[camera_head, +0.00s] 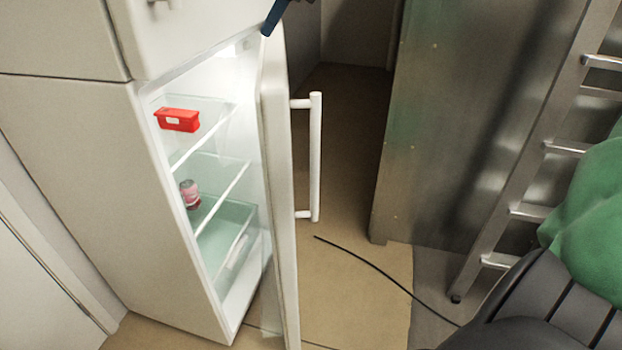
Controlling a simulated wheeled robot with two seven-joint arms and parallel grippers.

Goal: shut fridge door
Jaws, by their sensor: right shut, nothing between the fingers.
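The white fridge (75,170) stands at the left with its lower compartment open and lit inside. Its fridge door (278,180) stands ajar, seen nearly edge-on, with a long white vertical handle (315,160) on its outer side. My right gripper (272,20), dark blue, shows only in part at the top edge of the view, by the top of the door. It is shut and empty; I cannot tell whether it touches the door. My left gripper is not in view.
Inside the fridge are a red box (178,120) and a pinkish can (190,193) on glass shelves. A metal panel (450,120) and a ladder (535,150) stand at the right. A dark cable (370,265) lies on the floor. A green object (590,215) sits at the right edge.

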